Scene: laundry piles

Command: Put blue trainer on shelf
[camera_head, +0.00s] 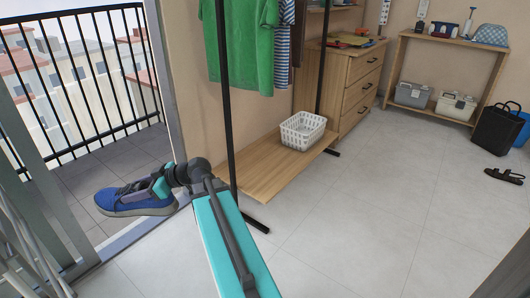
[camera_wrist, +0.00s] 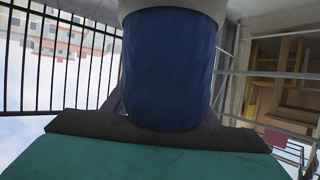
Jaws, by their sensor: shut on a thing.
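The blue trainer (camera_head: 136,201) has a grey sole and is held by my gripper (camera_head: 158,188) in front of the balcony doorway. My gripper is shut on it at the heel end, with the toe pointing left. In the wrist view the trainer (camera_wrist: 170,70) fills the middle as a blue shape with a pale edge at the top, close against the gripper. A low wooden shelf (camera_head: 262,178) runs under the clothes rail, to the right of my gripper. It has a bare front part.
A white basket (camera_head: 302,130) stands on the shelf's far end. The rail's black post (camera_head: 226,90) rises near my arm. Green shirts (camera_head: 240,45) hang above. A drawer chest (camera_head: 345,85) and a shelf unit (camera_head: 445,70) stand behind.

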